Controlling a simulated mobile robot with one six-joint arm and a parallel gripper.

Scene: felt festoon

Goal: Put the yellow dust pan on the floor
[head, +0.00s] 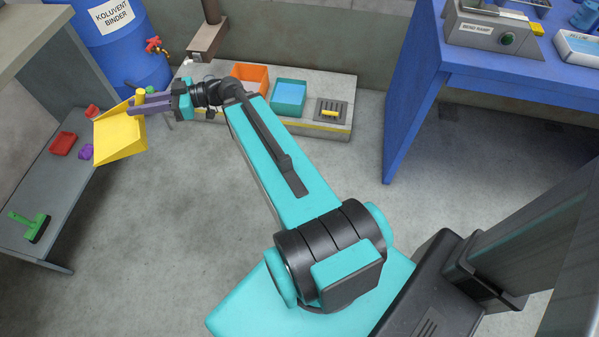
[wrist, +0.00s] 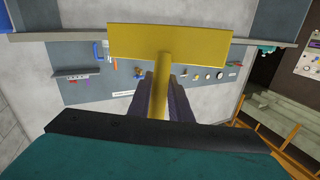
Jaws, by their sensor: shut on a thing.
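The yellow dust pan (head: 120,135) is held up at the left in the head view, by the near-right edge of the grey shelf. My gripper (head: 140,104) is shut on its handle. In the wrist view the dust pan (wrist: 170,43) spans the top, and its handle runs down between the fingers of my gripper (wrist: 163,85). The pan looks tilted in the head view and covers part of the shelf. The concrete floor (head: 150,230) is bare below and to the right of the shelf. How high the pan is above it I cannot tell.
The grey shelf (head: 50,190) holds a green brush (head: 32,226), a red tray (head: 63,143) and a purple item (head: 86,152). A blue barrel (head: 120,45) and a low concrete plinth (head: 310,130) with bins stand behind. A blue table (head: 470,80) stands at right.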

